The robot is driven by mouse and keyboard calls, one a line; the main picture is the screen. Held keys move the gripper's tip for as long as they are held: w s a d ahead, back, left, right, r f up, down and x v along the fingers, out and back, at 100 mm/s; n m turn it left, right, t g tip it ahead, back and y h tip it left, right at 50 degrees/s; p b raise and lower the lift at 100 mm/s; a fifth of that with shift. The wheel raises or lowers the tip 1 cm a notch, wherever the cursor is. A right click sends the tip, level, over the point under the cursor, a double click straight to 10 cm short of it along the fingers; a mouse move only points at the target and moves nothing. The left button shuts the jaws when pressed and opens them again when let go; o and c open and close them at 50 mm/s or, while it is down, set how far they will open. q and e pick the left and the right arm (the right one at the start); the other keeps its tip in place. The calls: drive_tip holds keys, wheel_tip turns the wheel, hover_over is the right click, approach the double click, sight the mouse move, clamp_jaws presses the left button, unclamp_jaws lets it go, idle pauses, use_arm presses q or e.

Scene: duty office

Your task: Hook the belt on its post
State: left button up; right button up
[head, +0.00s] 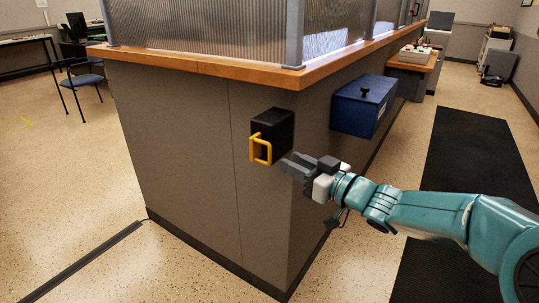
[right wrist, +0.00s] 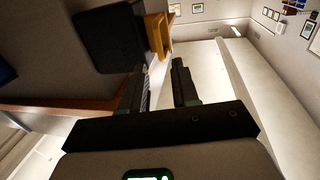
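A black box (head: 279,134), likely the belt's housing, is fixed to the grey counter side near its corner. A yellow handle-like loop (head: 254,148), likely the belt's end, sticks out from its front. In the right wrist view the black box (right wrist: 108,40) and the yellow loop (right wrist: 157,36) lie just beyond the fingers. My right gripper (head: 288,164) is just right of and below the loop. In the right wrist view my right gripper (right wrist: 162,72) is open, with a gap and nothing between its fingers. I cannot make out the post. My left gripper is out of view.
The counter (head: 180,150) has a wooden top edge (head: 220,70) and ribbed glass panels above. A blue box (head: 362,105) hangs on its right side, above my right wrist. A dark mat (head: 470,170) lies on the floor at right. A dark strip (head: 85,262) crosses the floor at left.

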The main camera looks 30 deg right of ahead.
sight(269, 148)
drive_tip(key=w, duration=0.2)
drive_tip(key=w+a, duration=0.1)
drive_tip(key=w, duration=0.2)
drive_tip(key=w+b, duration=0.1)
drive_tip(key=w, duration=0.2)
drive_tip(key=shift+a, duration=0.35)
clamp_jaws()
